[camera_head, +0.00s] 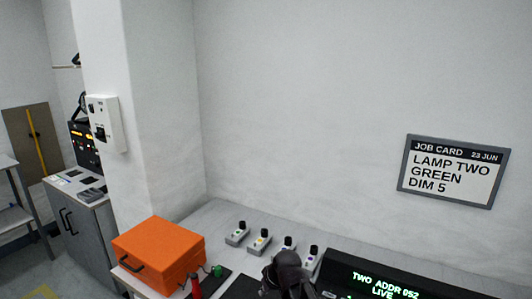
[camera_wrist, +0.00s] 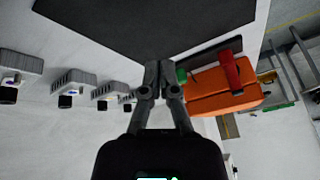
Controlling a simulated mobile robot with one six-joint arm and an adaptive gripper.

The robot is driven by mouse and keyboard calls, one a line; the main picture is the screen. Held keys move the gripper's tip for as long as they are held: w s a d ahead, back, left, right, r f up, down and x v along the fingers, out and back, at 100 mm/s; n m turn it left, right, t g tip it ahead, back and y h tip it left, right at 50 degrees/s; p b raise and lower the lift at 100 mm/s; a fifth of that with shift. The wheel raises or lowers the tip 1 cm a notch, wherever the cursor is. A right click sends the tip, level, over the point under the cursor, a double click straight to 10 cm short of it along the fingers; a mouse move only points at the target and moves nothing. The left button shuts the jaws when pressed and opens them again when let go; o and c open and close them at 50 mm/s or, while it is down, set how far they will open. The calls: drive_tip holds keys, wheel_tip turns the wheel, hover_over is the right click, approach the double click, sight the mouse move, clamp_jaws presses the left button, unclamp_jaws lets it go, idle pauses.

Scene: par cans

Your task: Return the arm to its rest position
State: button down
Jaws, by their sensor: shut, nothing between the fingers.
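My gripper (camera_wrist: 158,70) is shut and empty; its two dark fingers meet near the middle of the wrist view. In the head view a dark part of my arm shows at the bottom edge, in front of the row of small faders; the fingertips cannot be made out there. The fingers appear above the bench, near a dark mat (camera_wrist: 150,25), with no visible contact.
An orange case (camera_head: 158,255) stands at the bench's left end, beside a red cylinder (camera_head: 195,287) and a green knob (camera_head: 217,271). Several small grey units (camera_head: 238,235) line the wall. A lit console (camera_head: 385,285) is at right. A job card (camera_head: 453,172) hangs above.

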drive_tip(key=s+d+m+g+h, duration=0.1)
drive_tip(key=s+d+m, duration=0.1)
drive_tip(key=d, duration=0.3)
drive_tip(key=s+d+m+g+h+p, duration=0.1)
drive_tip(key=s+d+m, duration=0.1)
drive_tip(key=s+d, duration=0.2)
drive_tip(key=s+d+m+g+h+p, duration=0.1)
drive_tip(key=s+d, duration=0.2)
drive_tip(key=d, duration=0.4)
drive_tip(key=shift+d+r+m+h, duration=0.4)
drive_tip(key=shift+s+d, duration=0.3)
drive_tip(key=shift+d, duration=0.1)
drive_tip(key=shift+a, duration=0.1)
